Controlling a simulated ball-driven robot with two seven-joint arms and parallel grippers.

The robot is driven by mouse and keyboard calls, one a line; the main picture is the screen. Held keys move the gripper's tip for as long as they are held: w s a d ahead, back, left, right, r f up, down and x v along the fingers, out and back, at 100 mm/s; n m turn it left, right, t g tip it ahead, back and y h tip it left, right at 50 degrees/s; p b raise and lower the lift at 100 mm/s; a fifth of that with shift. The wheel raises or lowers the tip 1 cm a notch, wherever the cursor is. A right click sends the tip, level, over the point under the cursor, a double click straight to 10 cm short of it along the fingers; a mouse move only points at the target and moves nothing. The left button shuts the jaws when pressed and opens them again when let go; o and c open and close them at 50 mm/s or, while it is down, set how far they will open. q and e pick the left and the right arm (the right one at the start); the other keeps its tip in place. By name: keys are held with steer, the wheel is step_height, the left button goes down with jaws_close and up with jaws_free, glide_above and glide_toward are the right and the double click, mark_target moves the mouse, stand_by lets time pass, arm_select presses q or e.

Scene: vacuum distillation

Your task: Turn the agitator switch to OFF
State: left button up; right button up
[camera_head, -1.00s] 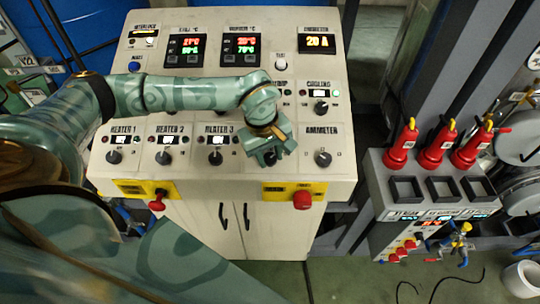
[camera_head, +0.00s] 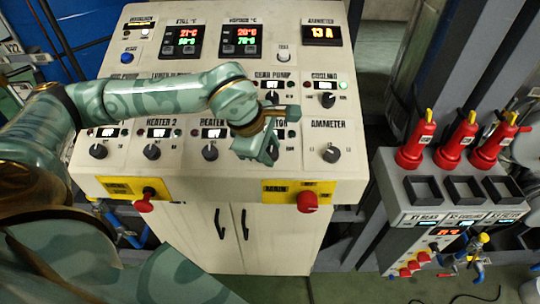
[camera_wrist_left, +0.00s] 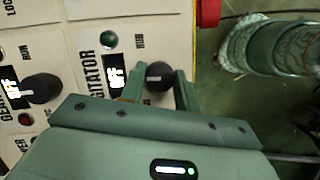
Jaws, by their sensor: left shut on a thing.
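My left gripper (camera_head: 266,152) is at the agitator section of the control panel in the head view. It covers most of that section there, including the switch. In the left wrist view the black agitator switch (camera_wrist_left: 160,74) sits between the two green fingers of my left gripper (camera_wrist_left: 158,88), which is shut on it. The agitator display (camera_wrist_left: 115,80) beside the switch appears to read OFF. The green agitator RUN lamp (camera_wrist_left: 108,39) looks dark. My right gripper is not in view.
The gear pump knob (camera_wrist_left: 41,88) is close by in the wrist view. The ammeter knob (camera_head: 331,153) is right of my gripper. A red button (camera_head: 307,201) projects from the panel's lower edge.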

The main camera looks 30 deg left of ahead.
arm_select(q)
steer(key=shift+n+b, duration=0.45)
steer(key=shift+n, duration=0.05)
steer(key=o, duration=1)
steer(key=v, duration=1.6)
steer(key=shift+s+a, duration=0.1)
steer(key=shift+s, duration=0.25)
